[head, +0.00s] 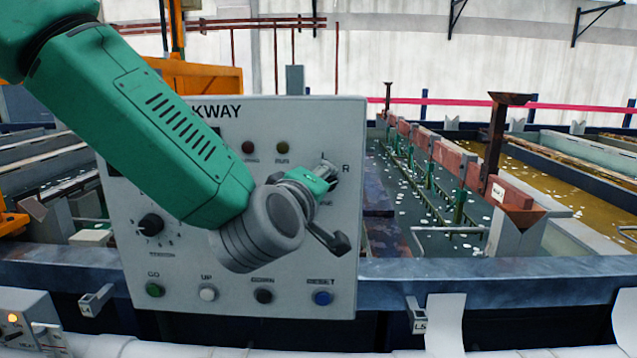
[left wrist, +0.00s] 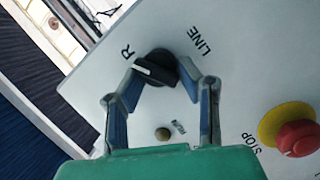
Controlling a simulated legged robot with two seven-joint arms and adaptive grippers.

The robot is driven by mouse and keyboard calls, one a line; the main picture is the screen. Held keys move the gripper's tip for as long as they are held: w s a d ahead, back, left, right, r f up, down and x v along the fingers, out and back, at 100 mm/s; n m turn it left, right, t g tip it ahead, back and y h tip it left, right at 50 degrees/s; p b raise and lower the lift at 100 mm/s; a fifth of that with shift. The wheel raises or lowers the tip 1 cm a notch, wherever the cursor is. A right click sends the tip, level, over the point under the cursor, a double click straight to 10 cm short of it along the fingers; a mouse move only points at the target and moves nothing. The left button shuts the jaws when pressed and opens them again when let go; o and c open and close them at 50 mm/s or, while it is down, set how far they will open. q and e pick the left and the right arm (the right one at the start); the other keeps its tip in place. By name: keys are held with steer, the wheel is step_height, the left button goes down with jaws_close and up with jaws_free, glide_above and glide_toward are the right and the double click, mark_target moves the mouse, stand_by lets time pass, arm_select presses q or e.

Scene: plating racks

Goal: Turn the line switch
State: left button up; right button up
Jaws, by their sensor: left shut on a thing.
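The line switch (left wrist: 157,66) is a black rotary knob on the light grey control panel (head: 190,275). In the left wrist view it sits between the printed R and the word LINE. My left gripper (left wrist: 163,76) has one fingertip on each side of the knob and is shut on it. My right gripper is not in view.
A red stop button (left wrist: 297,138) with a yellow collar is on the panel near the switch. A black selector (head: 151,224) and a row of buttons, including a blue RESET (head: 322,298), are lower down. Tanks with a rack (head: 455,160) stand behind on the right.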

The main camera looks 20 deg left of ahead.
arm_select(q)
steer(key=o, duration=1.1)
steer(key=shift+s+d+f, duration=0.1)
steer(key=shift+f, duration=0.45)
steer(key=shift+w+d, duration=0.15)
steer(key=shift+w, duration=0.05)
steer(key=shift+d+r, duration=0.2)
steer(key=shift+r, duration=0.05)
steer(key=shift+s+r, duration=0.1)
steer(key=shift+s, duration=0.1)
steer(key=s, duration=0.7)
steer(key=shift+a+r, duration=0.15)
steer(key=shift+a, duration=0.1)
steer(key=shift+w+d, duration=0.1)
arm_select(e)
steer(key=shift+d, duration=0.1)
arm_select(q)
steer(key=shift+d, duration=0.15)
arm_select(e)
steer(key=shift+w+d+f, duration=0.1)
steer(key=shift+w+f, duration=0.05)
